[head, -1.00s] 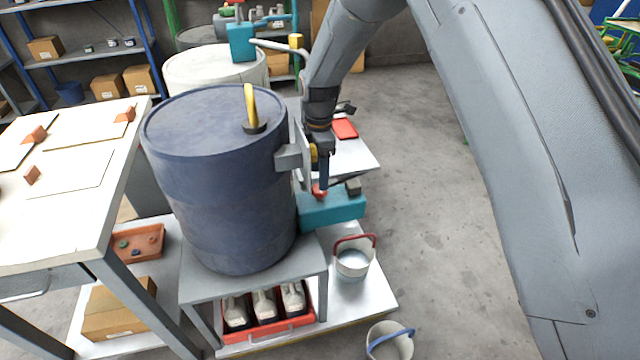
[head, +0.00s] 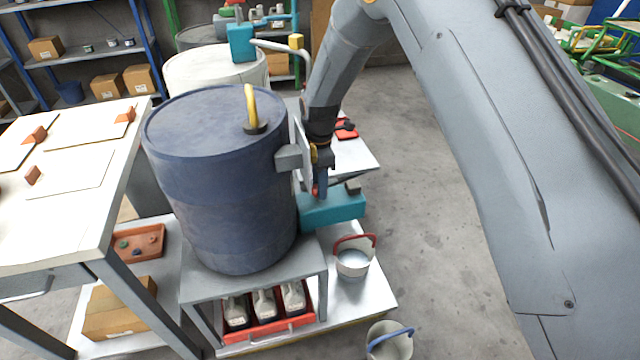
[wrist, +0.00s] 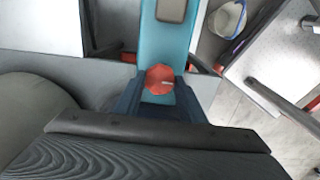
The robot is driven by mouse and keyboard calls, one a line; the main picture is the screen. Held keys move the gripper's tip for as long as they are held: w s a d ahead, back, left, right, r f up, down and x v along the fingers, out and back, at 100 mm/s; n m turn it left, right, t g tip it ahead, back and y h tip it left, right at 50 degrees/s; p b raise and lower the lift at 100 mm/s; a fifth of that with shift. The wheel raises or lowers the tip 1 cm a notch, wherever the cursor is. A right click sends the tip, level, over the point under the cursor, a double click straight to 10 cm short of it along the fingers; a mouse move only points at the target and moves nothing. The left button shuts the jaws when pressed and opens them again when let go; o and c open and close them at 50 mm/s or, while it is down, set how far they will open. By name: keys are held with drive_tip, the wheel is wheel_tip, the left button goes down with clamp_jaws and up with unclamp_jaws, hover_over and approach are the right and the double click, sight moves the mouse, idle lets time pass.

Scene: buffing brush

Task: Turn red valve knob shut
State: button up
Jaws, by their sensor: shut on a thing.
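The red valve knob (wrist: 160,80) sits on a teal valve body (wrist: 165,40) in the wrist view, with a small light mark on its face. My gripper (wrist: 158,92) is shut on the knob, one dark blue finger on each side of it. In the head view my gripper (head: 319,190) points down at the teal body (head: 335,207) beside the blue drum (head: 215,190). Only a sliver of the red knob (head: 315,191) shows there, the rest hidden by my fingers.
A white pail with a red handle (head: 352,262) stands below the valve. A bucket with a blue handle (head: 390,342) is on the floor in front. A workbench (head: 60,215) stands at the left. The floor at the right is open.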

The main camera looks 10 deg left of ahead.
drive_tip(key=shift+m, duration=0.3)
drive_tip(key=m, duration=0.8)
drive_tip(key=shift+w+r+m+p, duration=0.1)
drive_tip(key=shift+m+p, duration=0.3)
drive_tip(key=m, duration=0.4)
drive_tip(key=shift+m, duration=0.3)
drive_tip(key=shift+m+p, duration=0.4)
drive_tip(key=shift+m, duration=1.5)
drive_tip(key=o, duration=1)
drive_tip(key=shift+o, duration=0.2)
